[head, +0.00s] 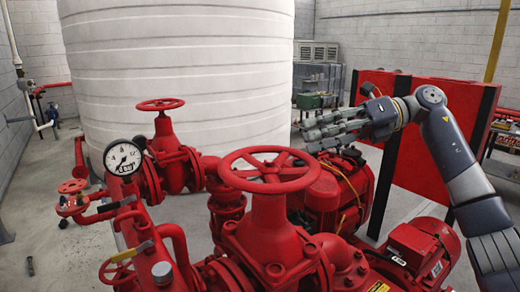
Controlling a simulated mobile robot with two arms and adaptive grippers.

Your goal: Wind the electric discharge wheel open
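A large red handwheel (270,182) with spokes sits level on top of a red valve in the front middle. A second, smaller red handwheel (160,104) tops a valve farther back on the left. No label shows which one is the electric discharge wheel. My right gripper (335,124) reaches in from the right, its fingers stretched out and pointing left. It is open and empty, above and behind the right side of the large wheel, with no clear contact. My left gripper is not in view.
A pressure gauge (123,157) stands on the left pipework. A red motor (425,248) is at lower right. A red cabinet (425,105) stands behind my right arm. A big white tank (185,75) fills the back. Bare floor shows at far left.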

